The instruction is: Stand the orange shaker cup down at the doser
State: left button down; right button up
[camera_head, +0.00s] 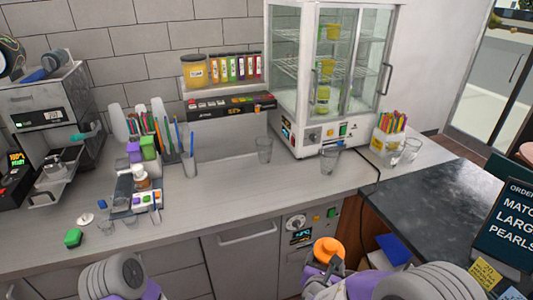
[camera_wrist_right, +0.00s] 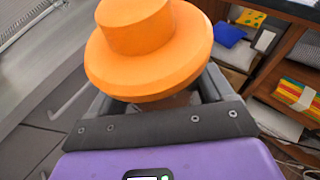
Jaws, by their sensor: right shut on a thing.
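The orange shaker cup (camera_head: 328,249) is in my right gripper (camera_head: 323,269), in front of the counter's front edge and below its top. In the right wrist view its wide orange lid (camera_wrist_right: 150,50) faces the camera and hides most of the body. The dark fingers are shut around the cup under the lid. A black wall unit with a button panel (camera_head: 232,105) looks like the doser.
A glass cabinet (camera_head: 335,75) stands at the back right. A dark counter (camera_head: 430,190) is on the right.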

aim_at(274, 173)
jog(key=k, duration=0.9)
jog(key=z, duration=0.65)
jog(key=i, duration=1.65)
jog(key=u, duration=1)
